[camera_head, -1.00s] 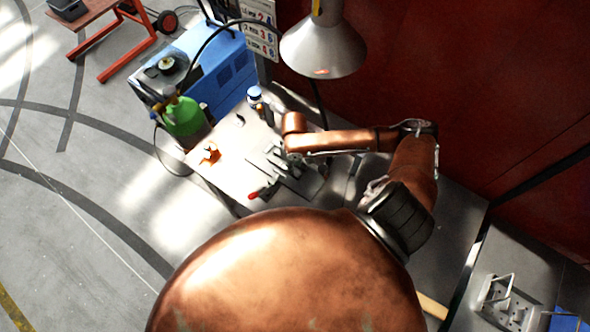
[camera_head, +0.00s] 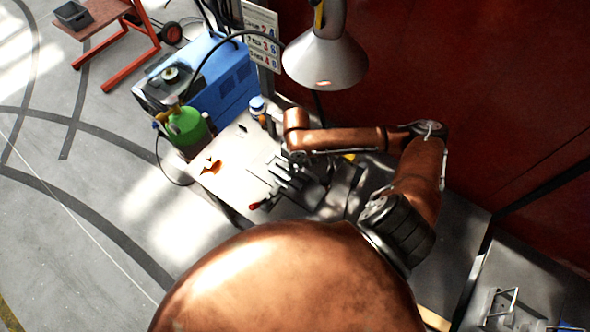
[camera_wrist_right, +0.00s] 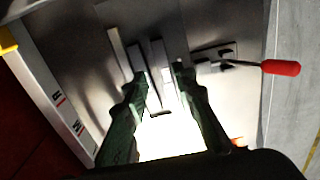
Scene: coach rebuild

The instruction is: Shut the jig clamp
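The jig clamp's red handle (camera_head: 254,206) sticks out at the near left edge of the bench. In the right wrist view the red handle (camera_wrist_right: 280,68) points right from a dark metal clamp body (camera_wrist_right: 222,57). Several grey metal bars (camera_wrist_right: 160,68) lie beside it. My right gripper (camera_wrist_right: 160,78) is open, its green fingers apart above the bars, left of the handle and not touching it. Nothing shows held between the fingers. I cannot tell how far the clamp is closed. My left gripper is out of view.
The metal bench (camera_head: 232,150) carries an orange piece (camera_head: 209,166) and a blue-capped bottle (camera_head: 258,106). A green cylinder (camera_head: 186,127) and a blue machine (camera_head: 217,82) stand behind its left end. A lamp (camera_head: 325,62) hangs above.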

